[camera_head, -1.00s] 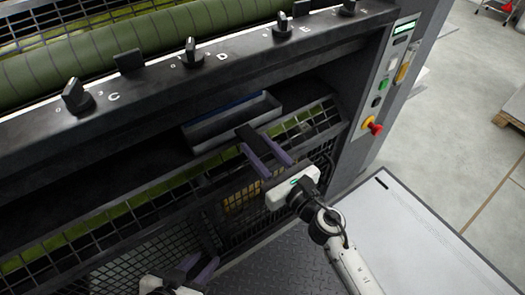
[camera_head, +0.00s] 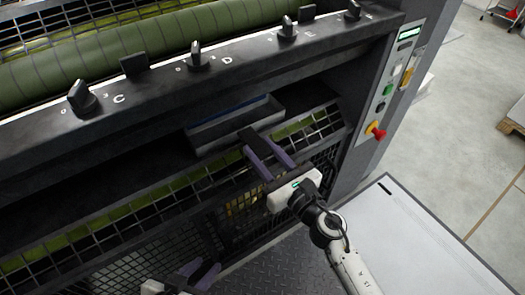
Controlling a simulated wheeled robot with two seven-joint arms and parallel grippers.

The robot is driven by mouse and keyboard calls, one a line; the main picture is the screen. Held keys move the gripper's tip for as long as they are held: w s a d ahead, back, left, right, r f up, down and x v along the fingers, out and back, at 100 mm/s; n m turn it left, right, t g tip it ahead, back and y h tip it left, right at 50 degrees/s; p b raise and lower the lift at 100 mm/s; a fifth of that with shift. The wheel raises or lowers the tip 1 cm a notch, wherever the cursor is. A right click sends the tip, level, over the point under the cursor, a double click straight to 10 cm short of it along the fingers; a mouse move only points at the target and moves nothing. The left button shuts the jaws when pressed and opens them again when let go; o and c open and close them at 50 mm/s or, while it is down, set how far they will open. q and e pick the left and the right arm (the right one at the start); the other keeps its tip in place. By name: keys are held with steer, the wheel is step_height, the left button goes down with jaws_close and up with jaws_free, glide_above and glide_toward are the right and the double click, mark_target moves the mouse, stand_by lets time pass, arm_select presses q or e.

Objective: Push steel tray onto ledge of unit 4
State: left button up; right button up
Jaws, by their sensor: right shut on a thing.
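The steel tray (camera_head: 236,127) is a shallow grey box with something dark blue inside. It sits in the dark recess of the ink unit, on the ledge (camera_head: 120,187) below the row of knobs. My right gripper (camera_head: 255,141) reaches up from the lower right.
Black knobs (camera_head: 197,55) line the bar above the recess. A mesh guard (camera_head: 170,255) lies below the ledge. A control panel with a red button (camera_head: 376,131) stands to the right. A pale flat surface (camera_head: 405,245) is at lower right.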

steer(key=shift+w+a, duration=0.1)
steer(key=o, duration=1.2)
steer(key=shift+o, duration=0.8)
steer(key=b+v, duration=0.5)
steer(key=v, duration=1.6)
